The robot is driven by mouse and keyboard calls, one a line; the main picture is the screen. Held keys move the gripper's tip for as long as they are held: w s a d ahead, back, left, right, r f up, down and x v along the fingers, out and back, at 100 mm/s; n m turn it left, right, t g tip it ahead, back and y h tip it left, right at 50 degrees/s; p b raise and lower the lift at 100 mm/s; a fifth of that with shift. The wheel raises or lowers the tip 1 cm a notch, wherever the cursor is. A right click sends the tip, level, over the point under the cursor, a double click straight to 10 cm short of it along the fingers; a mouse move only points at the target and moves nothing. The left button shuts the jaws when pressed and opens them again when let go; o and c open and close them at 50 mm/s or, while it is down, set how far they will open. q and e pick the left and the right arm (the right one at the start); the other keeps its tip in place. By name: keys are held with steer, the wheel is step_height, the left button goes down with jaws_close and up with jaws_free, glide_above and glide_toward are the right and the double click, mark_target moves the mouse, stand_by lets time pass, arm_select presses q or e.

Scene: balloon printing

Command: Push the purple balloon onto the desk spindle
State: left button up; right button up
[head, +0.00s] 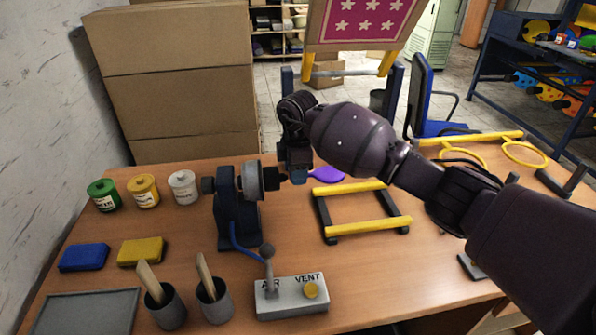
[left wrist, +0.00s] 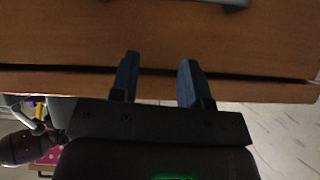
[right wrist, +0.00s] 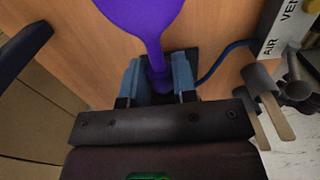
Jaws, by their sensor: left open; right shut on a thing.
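The purple balloon (head: 327,174) shows in the head view just right of my right gripper (head: 296,174). In the right wrist view the balloon (right wrist: 145,15) lies flat, its neck running down between the fingers. My right gripper (right wrist: 156,80) is shut on the neck. The desk spindle (head: 238,210) is a dark blue stand with a grey disc and a dark nozzle pointing right. The nozzle's end meets the right gripper in the head view; whether the balloon's mouth is on it is hidden. My left gripper (left wrist: 157,78) is open and empty near a wooden desk edge.
A control box (head: 291,297) marked AIR and VENT stands in front, with a blue hose to the spindle. A yellow-barred frame (head: 369,227) lies right of the spindle. Paint jars (head: 143,191), sponges (head: 141,251) and cups (head: 213,302) are on the left.

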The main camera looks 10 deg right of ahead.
stand_by(0.7)
steer(key=shift+a, duration=0.35)
stand_by(0.4)
steer(key=shift+a, duration=0.25)
stand_by(0.5)
steer(key=o, duration=0.8)
